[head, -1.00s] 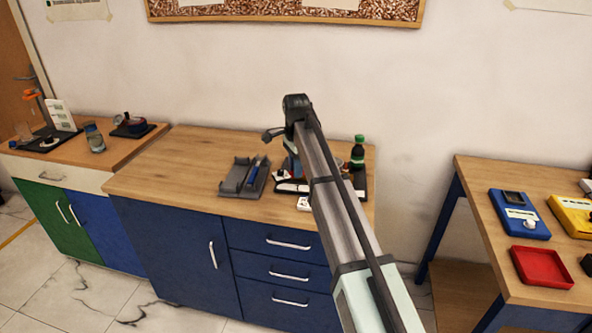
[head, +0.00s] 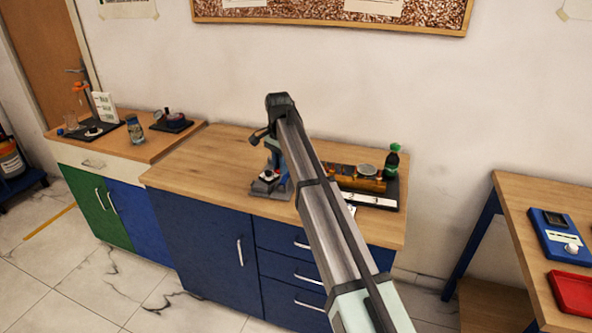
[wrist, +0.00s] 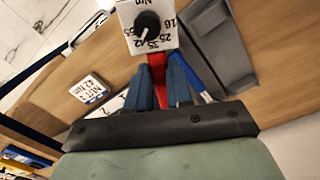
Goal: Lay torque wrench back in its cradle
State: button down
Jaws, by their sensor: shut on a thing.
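The torque wrench has a white head with a black dial and Nm markings, which shows at the top of the wrist view (wrist: 150,26), and a red shaft. My gripper (wrist: 160,78) is shut on the red shaft, between its blue fingers. The grey cradle (wrist: 212,45) lies on the bench just right of the wrench head in the wrist view. In the head view, my gripper (head: 271,160) is over the cradle (head: 268,194), and the wrench head (head: 268,177) shows low above it. The arm and gripper hide part of the cradle. I cannot tell whether wrench and cradle touch.
A card reading NUT 3, 42 Nm (wrist: 87,89) lies left of the gripper. The wooden bench top (head: 205,167) is clear on the left.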

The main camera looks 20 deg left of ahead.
jog(key=w+a+n, duration=0.5)
jog(key=w+a, duration=0.1)
jog(key=a, duration=0.3)
jog(key=shift+f+n, duration=0.4)
jog(key=shift+f, duration=0.15)
jog(key=shift+f, duration=2.55)
jog(key=shift+w+f, duration=0.1)
jog(key=shift+f, duration=0.7)
jog(key=c, duration=0.9)
grip_release()
jog(key=shift+c, duration=0.2)
